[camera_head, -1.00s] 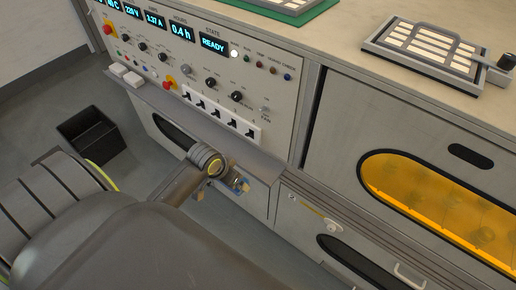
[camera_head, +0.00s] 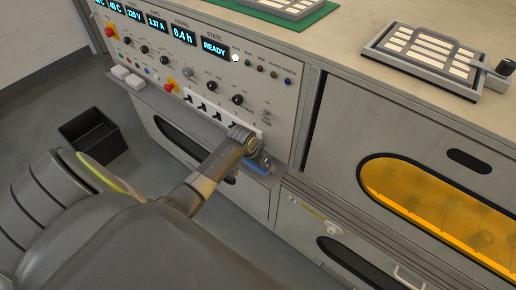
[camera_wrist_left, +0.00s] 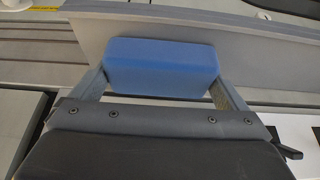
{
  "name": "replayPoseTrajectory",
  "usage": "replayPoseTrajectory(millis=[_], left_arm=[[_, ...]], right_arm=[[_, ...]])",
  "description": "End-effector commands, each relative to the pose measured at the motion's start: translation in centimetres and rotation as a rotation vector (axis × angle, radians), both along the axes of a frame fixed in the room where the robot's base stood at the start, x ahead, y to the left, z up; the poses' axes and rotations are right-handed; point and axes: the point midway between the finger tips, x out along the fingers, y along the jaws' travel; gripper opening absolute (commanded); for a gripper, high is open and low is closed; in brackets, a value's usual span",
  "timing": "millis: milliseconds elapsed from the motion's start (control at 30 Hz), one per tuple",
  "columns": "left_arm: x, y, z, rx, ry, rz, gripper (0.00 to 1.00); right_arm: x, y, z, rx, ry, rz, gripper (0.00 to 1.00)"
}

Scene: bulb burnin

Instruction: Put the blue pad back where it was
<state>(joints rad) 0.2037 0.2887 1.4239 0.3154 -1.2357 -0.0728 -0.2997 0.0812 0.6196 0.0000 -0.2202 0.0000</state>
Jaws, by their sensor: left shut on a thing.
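The blue pad (camera_wrist_left: 162,64) is a soft-edged block between the two fingers of my left gripper (camera_wrist_left: 160,78) in the left wrist view. The gripper is shut on it, with a finger at each short end. In the head view the left gripper (camera_head: 262,162) is at the right end of the grey ledge (camera_head: 185,122) below the switch panel. A small part of the pad (camera_head: 257,167) shows blue there. Whether the pad touches the ledge cannot be told. My right gripper is not in view.
The panel (camera_head: 205,75) with knobs, switches and displays rises behind the ledge. White blocks (camera_head: 127,77) sit on the ledge's left part. A black bin (camera_head: 92,137) stands on the floor at left. The oven door with an amber window (camera_head: 430,205) is at right.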

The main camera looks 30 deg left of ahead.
Motion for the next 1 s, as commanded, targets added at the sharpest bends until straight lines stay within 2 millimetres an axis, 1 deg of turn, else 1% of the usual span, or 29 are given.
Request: replayPoseTrajectory(millis=[367,400,633,767,867,1000], left_arm=[[0.0,0.0,-0.5,0.0,0.0,0.0,0.77],[0.0,0.0,-0.4,0.0,0.0,0.0,1.0],[0.0,0.0,-0.3,0.0,0.0,0.0,1.0],[-0.2,0.0,0.3,0.0,-0.002,0.0,1.0],[-0.5,0.1,1.3,0.0,-0.002,0.0,1.0],[-1.4,0.2,3.4,0.0,-0.003,-0.001,1.0]], right_arm=[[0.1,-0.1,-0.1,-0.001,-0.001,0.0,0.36],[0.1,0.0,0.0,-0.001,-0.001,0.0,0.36],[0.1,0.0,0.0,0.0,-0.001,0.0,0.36],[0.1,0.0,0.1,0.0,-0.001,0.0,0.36],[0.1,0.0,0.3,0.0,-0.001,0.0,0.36],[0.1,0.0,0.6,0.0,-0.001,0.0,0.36]])
